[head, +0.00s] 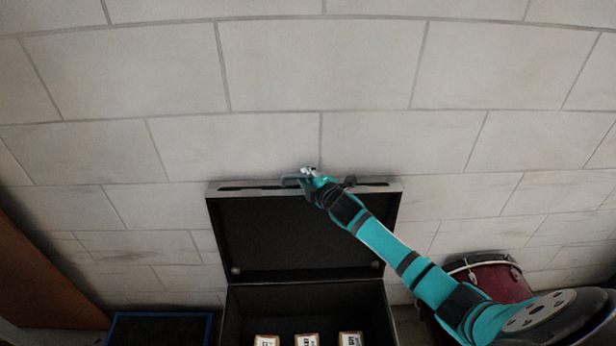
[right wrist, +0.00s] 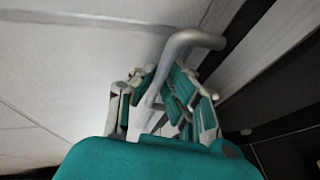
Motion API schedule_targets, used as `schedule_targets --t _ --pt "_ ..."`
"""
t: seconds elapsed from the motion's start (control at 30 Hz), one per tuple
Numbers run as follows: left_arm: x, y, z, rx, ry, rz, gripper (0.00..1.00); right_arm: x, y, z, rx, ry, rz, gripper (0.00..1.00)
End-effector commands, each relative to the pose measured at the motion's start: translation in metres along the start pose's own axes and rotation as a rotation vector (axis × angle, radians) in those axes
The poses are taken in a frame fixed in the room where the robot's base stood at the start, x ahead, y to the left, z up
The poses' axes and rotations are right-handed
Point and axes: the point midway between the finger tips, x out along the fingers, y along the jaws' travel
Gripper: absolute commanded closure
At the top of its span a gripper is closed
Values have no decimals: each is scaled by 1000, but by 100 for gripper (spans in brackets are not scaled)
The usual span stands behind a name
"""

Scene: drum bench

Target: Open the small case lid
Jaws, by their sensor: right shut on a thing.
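The small case (head: 230,312) is black with a light metal rim, and its lid (head: 290,238) stands raised, near upright, against the wall side. My right gripper (head: 308,175) is at the middle of the lid's top edge, shut on the lid's handle. In the right wrist view the gripper's fingers (right wrist: 165,103) close around the bent grey metal bar of the handle (right wrist: 190,40), beside the lid's rim (right wrist: 250,62). My left gripper does not show.
Several small boxes with labels (head: 307,340) stand inside the case. A red drum (head: 492,280) is at the right, partly behind my right arm. A blue-edged dark thing (head: 160,315) and a brown panel (head: 45,275) are at the left. A pale block wall (head: 270,70) is behind.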

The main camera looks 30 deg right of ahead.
Motion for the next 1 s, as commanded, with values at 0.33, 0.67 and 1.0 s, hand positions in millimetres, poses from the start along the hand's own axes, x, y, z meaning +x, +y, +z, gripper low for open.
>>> schedule_targets --t 0.33,0.67,1.0 --pt "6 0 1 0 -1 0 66 -24 -12 -14 -14 9 49 100" --pt "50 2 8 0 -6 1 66 -100 -43 -43 -82 9 234 100" --pt "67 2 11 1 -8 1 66 -132 -45 -52 -119 3 312 100"
